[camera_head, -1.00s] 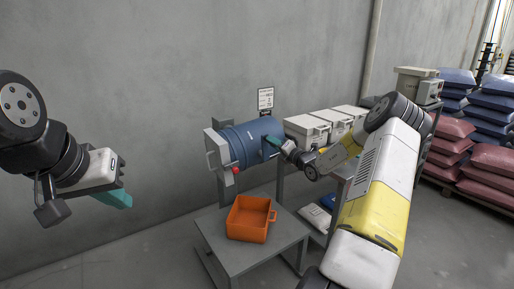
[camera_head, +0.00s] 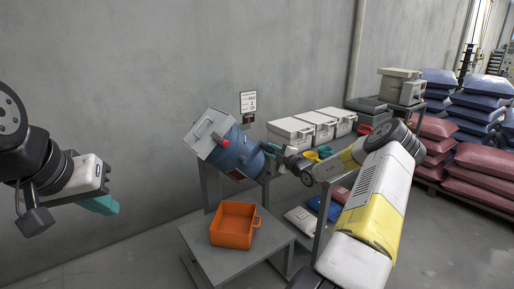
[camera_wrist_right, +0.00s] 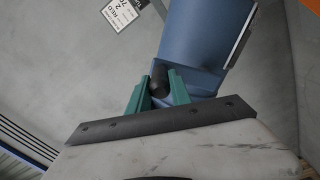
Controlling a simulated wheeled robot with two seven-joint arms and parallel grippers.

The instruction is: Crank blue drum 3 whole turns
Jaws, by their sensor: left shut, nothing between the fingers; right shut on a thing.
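My right gripper (camera_head: 271,152) is at the drum's right side. In the right wrist view the drum (camera_wrist_right: 205,45) is close ahead, and the green fingers of my right gripper (camera_wrist_right: 159,88) are shut around a dark crank handle (camera_wrist_right: 159,80). The rest of the crank is mostly hidden. My left gripper (camera_head: 108,206) is shut and empty, well left of the drum.
An orange bin (camera_head: 232,238) stands on a low grey table (camera_head: 200,246) below the drum. White lidded boxes (camera_head: 290,131) stand on a rack to the right, with bags below. Red sacks (camera_head: 486,165) and blue sacks (camera_head: 470,112) are stacked far right. A sign (camera_head: 248,103) hangs on the wall behind.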

